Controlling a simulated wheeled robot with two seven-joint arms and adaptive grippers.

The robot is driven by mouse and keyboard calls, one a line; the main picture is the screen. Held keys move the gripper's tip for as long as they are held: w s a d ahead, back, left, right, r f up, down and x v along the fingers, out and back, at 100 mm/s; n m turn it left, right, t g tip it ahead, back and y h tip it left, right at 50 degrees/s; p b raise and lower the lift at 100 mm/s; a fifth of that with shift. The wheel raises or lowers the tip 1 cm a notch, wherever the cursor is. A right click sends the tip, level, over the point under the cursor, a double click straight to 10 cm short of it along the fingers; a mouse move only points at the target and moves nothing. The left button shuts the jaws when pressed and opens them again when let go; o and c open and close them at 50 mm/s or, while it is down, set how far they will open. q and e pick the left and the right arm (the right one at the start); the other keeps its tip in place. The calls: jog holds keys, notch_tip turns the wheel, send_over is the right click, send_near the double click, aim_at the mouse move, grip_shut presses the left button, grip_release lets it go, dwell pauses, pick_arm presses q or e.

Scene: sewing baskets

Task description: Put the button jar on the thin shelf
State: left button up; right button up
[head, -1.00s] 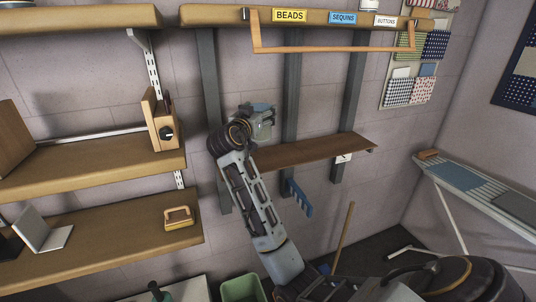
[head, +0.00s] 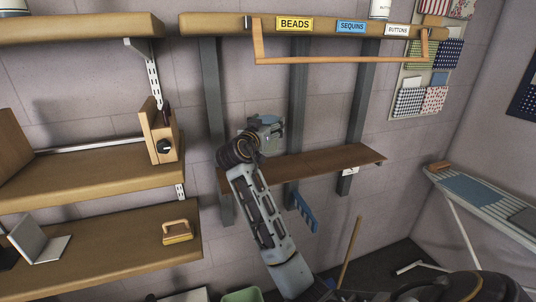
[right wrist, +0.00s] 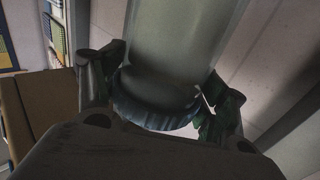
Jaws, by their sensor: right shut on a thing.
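My right gripper (head: 268,130) is shut on a jar, its blue lid (head: 264,119) showing at the fingers in the head view. In the right wrist view the jar (right wrist: 175,40) is clear greyish, with a dark blue ribbed lid (right wrist: 155,108) between the two fingers. Its label and contents cannot be made out. The thin shelf (head: 325,164) is a brown board on grey uprights. In the head view the gripper appears just above its left part, and my wrist hides that end. Whether the jar touches the shelf cannot be told. My left gripper is out of view.
Above is a thick shelf (head: 215,25) with bead, sequin and button labels and a hanging wooden rail (head: 340,59). A white container (head: 380,9) stands on it. A blue comb-like rack (head: 305,212) hangs below the thin shelf, whose right part is bare.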

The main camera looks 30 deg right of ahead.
aim_at(268, 148)
notch_tip(268, 148, down, 4)
jog(key=shift+f+p, duration=0.2)
jog(key=shift+p, duration=0.15)
jog(key=shift+f, duration=0.15)
jog(key=shift+f+p, duration=0.35)
jog(key=shift+f, duration=1.5)
jog(key=shift+f, duration=0.15)
jog(key=o, duration=1.6)
jog(key=shift+r, duration=0.2)
